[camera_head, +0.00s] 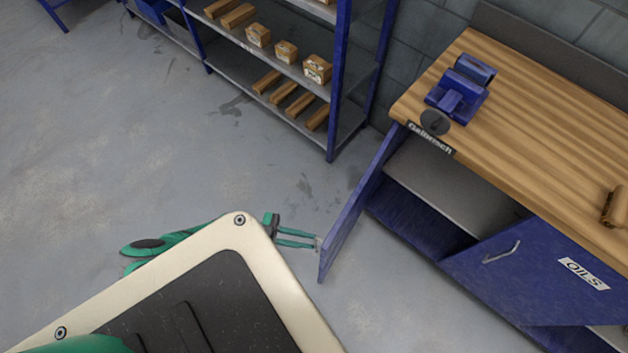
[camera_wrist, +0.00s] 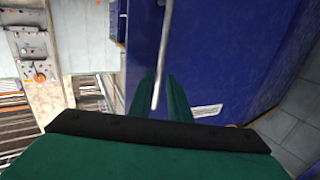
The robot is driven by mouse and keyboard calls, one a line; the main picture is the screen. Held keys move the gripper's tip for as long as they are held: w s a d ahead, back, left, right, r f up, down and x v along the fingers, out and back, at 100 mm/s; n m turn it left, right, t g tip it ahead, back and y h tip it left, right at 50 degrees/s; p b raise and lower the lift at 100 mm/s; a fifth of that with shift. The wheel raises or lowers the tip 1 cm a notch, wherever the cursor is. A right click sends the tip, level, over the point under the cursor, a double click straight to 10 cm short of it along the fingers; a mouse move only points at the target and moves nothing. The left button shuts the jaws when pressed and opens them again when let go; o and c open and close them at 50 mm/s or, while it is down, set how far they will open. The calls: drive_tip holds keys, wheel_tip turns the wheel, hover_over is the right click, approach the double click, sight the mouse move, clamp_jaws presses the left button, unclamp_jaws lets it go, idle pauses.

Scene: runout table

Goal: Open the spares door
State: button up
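The cabinet's left door, a blue panel (camera_head: 352,212), stands swung well out from the bench in the head view; I take it for the spares door. Its label does not show there. In the wrist view, the blue door face (camera_wrist: 215,50) carries a white label (camera_wrist: 206,111), too slanted to read. A thin metal handle (camera_wrist: 164,50) runs down between my gripper's green fingers (camera_wrist: 159,95). In the head view, my gripper (camera_head: 314,241) is at the door's outer face near its free edge, its fingers close together around the handle.
The compartment (camera_head: 430,205) behind the door shows a grey shelf. The OILS door (camera_head: 540,265), with its own handle, is to the right. A blue vise (camera_head: 460,90) sits on the wooden bench top (camera_head: 530,120). Shelving (camera_head: 290,75) with boxes stands behind. Floor (camera_head: 130,120) at left is clear.

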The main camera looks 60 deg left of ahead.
drive_tip(key=v, duration=0.7)
drive_tip(key=shift+s+a, duration=0.1)
drive_tip(key=shift+a, duration=0.05)
idle(0.3)
drive_tip(key=s+d+r+n+t+y, duration=0.1)
drive_tip(key=d+r+n+t+y, duration=0.2)
drive_tip(key=d, duration=0.7)
drive_tip(key=s+d+r+n+y, duration=0.25)
drive_tip(key=d+y, duration=0.25)
drive_tip(key=d, duration=0.6)
drive_tip(key=w+d+r+n+y, duration=0.2)
drive_tip(key=d+r, duration=0.3)
drive_tip(key=r, duration=0.4)
drive_tip(key=w+d+r+n+y, duration=0.1)
drive_tip(key=w+d+r+y, duration=0.2)
drive_tip(key=r, duration=0.6)
drive_tip(key=shift+w+d+n, duration=0.35)
drive_tip(key=shift+w+d, duration=0.45)
drive_tip(key=shift+d, duration=0.2)
